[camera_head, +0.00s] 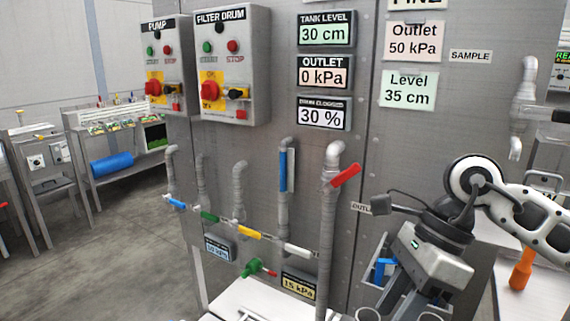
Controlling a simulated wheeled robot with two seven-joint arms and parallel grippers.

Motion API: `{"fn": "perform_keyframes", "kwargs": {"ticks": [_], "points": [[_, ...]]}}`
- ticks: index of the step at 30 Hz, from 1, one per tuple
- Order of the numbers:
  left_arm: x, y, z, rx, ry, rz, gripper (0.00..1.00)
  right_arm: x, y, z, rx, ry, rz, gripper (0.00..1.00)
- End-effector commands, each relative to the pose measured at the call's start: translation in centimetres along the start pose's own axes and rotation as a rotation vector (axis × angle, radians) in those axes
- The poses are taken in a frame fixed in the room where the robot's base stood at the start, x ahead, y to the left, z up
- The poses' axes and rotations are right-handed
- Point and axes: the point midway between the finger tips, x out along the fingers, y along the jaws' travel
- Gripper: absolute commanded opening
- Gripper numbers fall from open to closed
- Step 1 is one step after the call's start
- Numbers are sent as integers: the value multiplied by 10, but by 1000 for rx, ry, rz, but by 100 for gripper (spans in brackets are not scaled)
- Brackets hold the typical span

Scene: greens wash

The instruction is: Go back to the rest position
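My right arm comes in from the right, and my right gripper (413,300) points down at the lower right, in front of the grey steel panel (400,160). Its dark fingers run down towards the bottom edge, where round light rims (367,314) show; I cannot tell whether the fingers are apart or shut. No held thing is clearly visible. My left gripper is out of view.
Pipes carry a red handle (345,175), a blue handle (283,170) and several coloured valves below. The pump box (166,60) and filter drum box (232,60) hang upper left. An orange bottle (521,270) stands far right. Open floor lies left.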

Motion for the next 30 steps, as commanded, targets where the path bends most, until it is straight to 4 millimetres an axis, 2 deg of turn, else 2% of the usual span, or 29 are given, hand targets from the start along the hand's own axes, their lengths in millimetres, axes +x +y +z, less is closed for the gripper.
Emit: {"fn": "perform_keyframes", "kwargs": {"ticks": [1, 3, 7, 9, 11, 14, 17, 19, 21, 23, 24, 25, 27, 30], "points": [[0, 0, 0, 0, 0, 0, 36, 15, 8, 13, 4, -75, 53, 34], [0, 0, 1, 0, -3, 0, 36, 32, 20, 35, 25, -205, 132, 34], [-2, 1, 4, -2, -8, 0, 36, 54, 50, 87, 134, -533, 337, 34], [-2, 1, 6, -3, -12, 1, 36, 55, 63, 116, 259, -755, 480, 34], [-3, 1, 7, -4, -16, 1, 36, 48, 67, 135, 399, -948, 607, 34], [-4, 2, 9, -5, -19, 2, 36, 34, 53, 146, 696, -1247, 807, 34], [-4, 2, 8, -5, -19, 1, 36, 30, 22, 131, 1063, -1506, 990, 34], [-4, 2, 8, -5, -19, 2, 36, 41, -3, 104, 1358, -1661, 1104, 34], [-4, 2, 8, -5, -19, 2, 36, 67, -25, 67, 1685, -1788, 1196, 34], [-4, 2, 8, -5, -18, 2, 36, 96, -34, 32, 1966, -1864, 1258, 34], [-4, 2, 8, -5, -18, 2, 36, 116, -36, 9, 2142, -1899, 1285, 34], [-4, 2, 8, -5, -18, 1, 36, 133, -35, -7, -2130, 1796, -1219, 34], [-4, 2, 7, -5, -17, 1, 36, 168, -26, -41, -2078, 1577, -1077, 34], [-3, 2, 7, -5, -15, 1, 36, 212, -4, -78, -2003, 1332, -917, 34]]}}
